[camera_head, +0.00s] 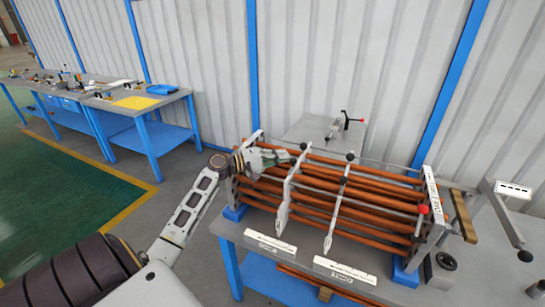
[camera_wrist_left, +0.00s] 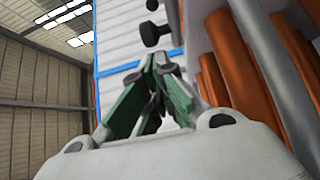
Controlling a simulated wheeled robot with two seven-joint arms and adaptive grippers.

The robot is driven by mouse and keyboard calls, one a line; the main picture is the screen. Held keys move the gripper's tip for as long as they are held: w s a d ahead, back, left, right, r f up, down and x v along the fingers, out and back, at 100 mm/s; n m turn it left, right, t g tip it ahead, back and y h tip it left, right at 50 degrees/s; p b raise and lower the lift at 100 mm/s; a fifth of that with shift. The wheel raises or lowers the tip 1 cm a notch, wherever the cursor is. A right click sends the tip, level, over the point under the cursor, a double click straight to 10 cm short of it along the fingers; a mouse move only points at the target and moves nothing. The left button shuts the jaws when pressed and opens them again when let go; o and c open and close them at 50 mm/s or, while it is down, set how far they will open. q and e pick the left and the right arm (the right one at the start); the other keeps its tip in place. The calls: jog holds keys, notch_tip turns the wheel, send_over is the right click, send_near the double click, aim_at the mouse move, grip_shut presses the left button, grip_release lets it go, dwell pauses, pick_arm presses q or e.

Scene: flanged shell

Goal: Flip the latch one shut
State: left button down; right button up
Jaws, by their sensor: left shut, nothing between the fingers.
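The shell's tube bundle, a set of copper-coloured tubes (camera_head: 325,205) between end plates, stands on the grey bench; its tubes also show in the wrist view (camera_wrist_left: 240,55). Two pale upright plates cross it, with a black knob (camera_head: 303,146) at the left one and another (camera_head: 350,156) at the right one. A lever with a red knob (camera_head: 423,208) is at the right end. I cannot tell which is latch one. My left gripper (camera_head: 288,155) is shut and empty at the upper left of the bundle, close to the left knob. In the wrist view its green fingers (camera_wrist_left: 157,62) meet below a dark knob (camera_wrist_left: 155,33).
White label plates (camera_head: 270,245) lie along the bench's front edge. A grey arm with a black knob (camera_head: 525,256) is at the far right. Blue workbenches (camera_head: 150,115) stand at the back left.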

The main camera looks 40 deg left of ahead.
pick_arm(q)
jog(key=shift+x, duration=0.8)
pick_arm(e)
jog(key=shift+s+d+r, duration=0.15)
jog(key=shift+s+d, duration=0.05)
jog(key=shift+d, duration=0.25)
pick_arm(q)
jog(key=shift+s+d, duration=0.1)
jog(key=shift+s, duration=0.05)
jog(key=s, duration=0.3)
jog(key=shift+s+d+p, duration=0.1)
jog(key=shift+d+p, duration=0.2)
jog(key=shift+d, duration=0.05)
pick_arm(e)
jog(key=shift+a+r, duration=0.2)
jog(key=shift+a, duration=0.2)
pick_arm(q)
jog(key=shift+s+f, duration=0.1)
jog(key=shift+s, duration=0.05)
pick_arm(e)
jog(key=shift+s, duration=0.2)
